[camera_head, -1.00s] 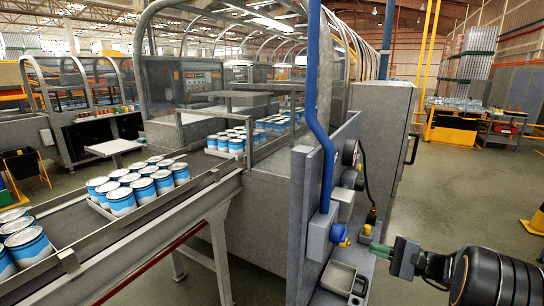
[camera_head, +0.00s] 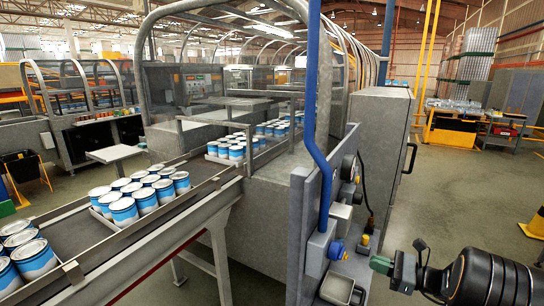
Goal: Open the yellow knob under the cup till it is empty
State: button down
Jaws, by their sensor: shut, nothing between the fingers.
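A small yellow knob (camera_head: 365,240) sits low on the right side of the grey panel, below a grey box-like fitting (camera_head: 341,213). I cannot tell for sure which fitting is the cup, and no liquid level shows. A blue valve with a yellow part (camera_head: 337,250) sits left of the yellow knob, under the blue pipe. My gripper (camera_head: 376,265) has green fingertips, is shut and empty, and points left. It is just right of and below the yellow knob, apparently not touching it.
The upright grey panel (camera_head: 308,220) and the blue pipe (camera_head: 325,180) stand left of my gripper. A grey metal tray (camera_head: 340,288) lies below the valve. A conveyor with blue and white cans (camera_head: 124,210) runs at left. Open floor (camera_head: 470,200) lies right.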

jog(key=w+a+m, duration=0.1)
jog(key=w+a, duration=0.2)
jog(key=a, duration=0.2)
jog(key=shift+a+m, duration=0.35)
jog(key=shift+m, duration=0.05)
jog(key=shift+w+r, duration=0.1)
jog(key=shift+r, duration=0.05)
jog(key=shift+w+d+r, duration=0.1)
jog(key=shift+w+r, duration=0.1)
jog(key=shift+r, duration=0.05)
dwell(0.9)
jog(key=shift+w+d+f+p, duration=0.1)
jog(key=shift+w+d+p, duration=0.25)
jog(key=shift+w, duration=0.2)
jog(key=shift+w, duration=0.1)
